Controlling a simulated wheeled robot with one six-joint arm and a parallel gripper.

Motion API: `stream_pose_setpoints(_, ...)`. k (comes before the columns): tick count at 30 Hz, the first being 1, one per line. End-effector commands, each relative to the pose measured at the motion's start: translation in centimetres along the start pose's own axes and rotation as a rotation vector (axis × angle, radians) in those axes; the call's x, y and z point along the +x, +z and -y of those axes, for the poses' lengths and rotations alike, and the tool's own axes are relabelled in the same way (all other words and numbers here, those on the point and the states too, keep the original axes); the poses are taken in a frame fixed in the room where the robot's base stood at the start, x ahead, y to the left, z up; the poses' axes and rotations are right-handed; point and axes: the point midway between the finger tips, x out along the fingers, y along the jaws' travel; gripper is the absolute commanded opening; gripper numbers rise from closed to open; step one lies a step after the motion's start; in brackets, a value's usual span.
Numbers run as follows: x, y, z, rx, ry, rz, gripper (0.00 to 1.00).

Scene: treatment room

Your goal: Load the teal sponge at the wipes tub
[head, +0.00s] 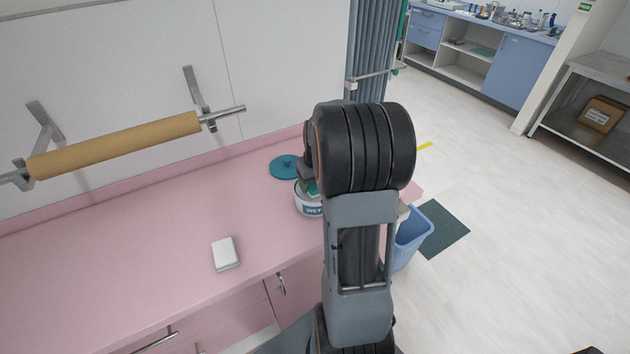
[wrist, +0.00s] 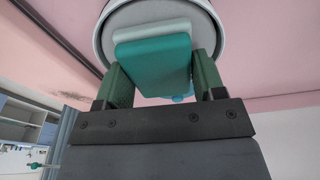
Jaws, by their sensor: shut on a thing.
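The wipes tub (head: 308,207), white with a dark label reading "WET", stands on the pink counter, partly hidden by my arm. In the wrist view its round pale rim and grey inside (wrist: 207,20) fill the top. My gripper (wrist: 163,75) is shut on the teal sponge (wrist: 155,64), which has a paler green layer and sits between the two green fingers. In the head view my gripper (head: 308,183) is at the tub's opening, mostly behind my arm, with only a bit of teal showing. I cannot tell whether the sponge touches the tub.
A round teal lid (head: 284,167) lies on the pink counter (head: 130,240) behind the tub. A white block (head: 225,253) lies nearer the front edge. A paper roll (head: 115,145) hangs on the wall. A blue bin (head: 412,235) stands on the floor right of the counter.

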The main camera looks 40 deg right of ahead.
Motion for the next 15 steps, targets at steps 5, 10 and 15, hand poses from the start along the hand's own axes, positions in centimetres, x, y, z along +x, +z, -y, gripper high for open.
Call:
stream_pose_setpoints(5,0.2,0.1,0.0,0.000,-0.001,0.005,0.44)
stream_pose_setpoints(10,-0.2,0.1,0.0,0.000,-0.002,0.005,0.44)
stream_pose_setpoints(15,-1.3,-0.1,0.0,0.000,-0.001,0.003,0.44)
